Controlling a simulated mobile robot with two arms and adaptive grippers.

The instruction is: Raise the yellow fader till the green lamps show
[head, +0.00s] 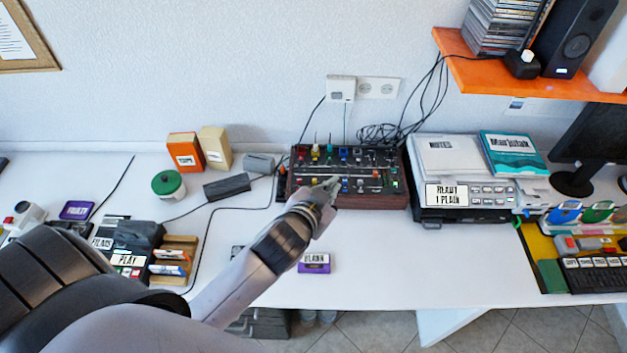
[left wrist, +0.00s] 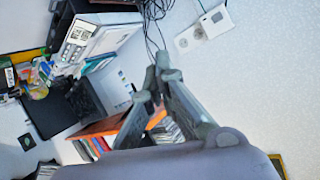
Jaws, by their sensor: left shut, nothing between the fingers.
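The dark mixer (head: 376,201) with reddish-brown sides stands at the back of the white desk in the head view. A small yellow cap (head: 315,182) is on its lower left part, and another yellow knob (head: 316,151) is near its top edge. I cannot tell which is the fader, nor whether any green lamps are lit. My left gripper (head: 333,185) is shut and empty, its tips over the mixer's front middle, right of the lower yellow cap. I cannot tell if it touches. In the left wrist view its fingers (left wrist: 165,72) meet, and the mixer does not show clearly. My right gripper is not in view.
A grey machine (head: 466,190) with a notes pad stands close right of the mixer. Orange and tan boxes (head: 185,152), a green-lidded jar (head: 168,184) and a black adapter (head: 227,187) lie left. A purple case (head: 314,264) lies in front. Cables run behind.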

